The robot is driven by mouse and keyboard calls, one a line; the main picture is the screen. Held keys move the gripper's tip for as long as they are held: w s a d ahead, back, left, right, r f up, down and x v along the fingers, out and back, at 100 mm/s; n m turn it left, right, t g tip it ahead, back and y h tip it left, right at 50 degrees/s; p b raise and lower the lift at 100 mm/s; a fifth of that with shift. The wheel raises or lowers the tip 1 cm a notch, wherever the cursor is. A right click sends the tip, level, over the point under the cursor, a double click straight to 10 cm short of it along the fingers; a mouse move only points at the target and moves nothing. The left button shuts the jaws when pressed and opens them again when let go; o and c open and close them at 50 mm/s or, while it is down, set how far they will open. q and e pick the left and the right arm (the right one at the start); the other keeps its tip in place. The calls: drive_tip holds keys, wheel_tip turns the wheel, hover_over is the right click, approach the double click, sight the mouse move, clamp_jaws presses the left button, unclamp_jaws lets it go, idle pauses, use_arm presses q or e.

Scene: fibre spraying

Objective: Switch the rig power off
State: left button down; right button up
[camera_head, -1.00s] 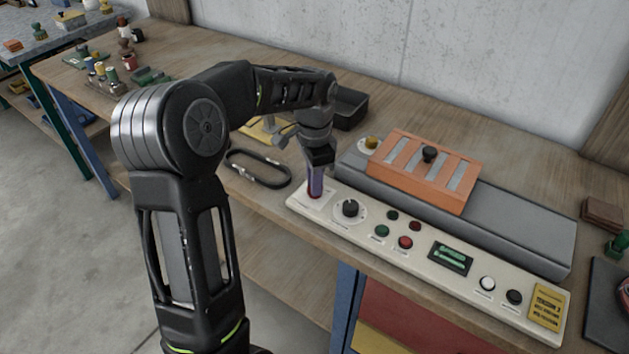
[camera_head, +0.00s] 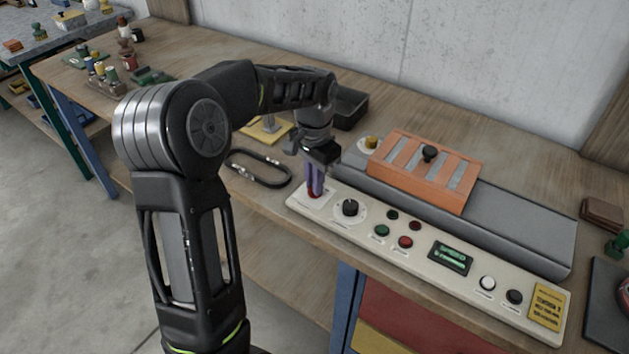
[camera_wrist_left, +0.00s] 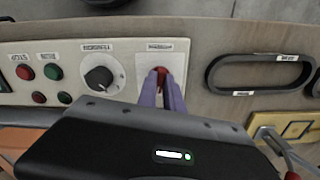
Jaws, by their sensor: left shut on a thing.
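A cream control panel (camera_head: 455,285) lies along the bench's front edge. At its left end is a red switch (camera_head: 312,193) on a white plate; it also shows in the left wrist view (camera_wrist_left: 161,72). My left gripper (camera_head: 316,190) points down at this switch, its purple fingers shut on it from both sides. In the left wrist view the fingertips (camera_wrist_left: 161,76) straddle the red part. The fingers hide much of the switch, so its on or off position cannot be told. The panel display (camera_head: 451,257) is lit green. My right gripper is not in view.
Beside the switch are a black knob (camera_head: 350,208), green button (camera_head: 382,231) and red button (camera_head: 405,242). An orange slotted block (camera_head: 425,170) sits on a grey rail (camera_head: 520,225) behind the panel. A black oval loop (camera_head: 259,168) lies to the left. A black tray (camera_head: 349,108) stands behind.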

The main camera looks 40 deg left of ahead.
use_arm(q)
drive_tip(key=n, duration=0.4)
drive_tip(key=shift+n, duration=0.4)
drive_tip(key=n, duration=0.4)
drive_tip(key=shift+n, duration=0.4)
drive_tip(key=c, duration=1.5)
unclamp_jaws()
wheel_tip(320, 180, up, 8)
drive_tip(key=shift+f, duration=0.1)
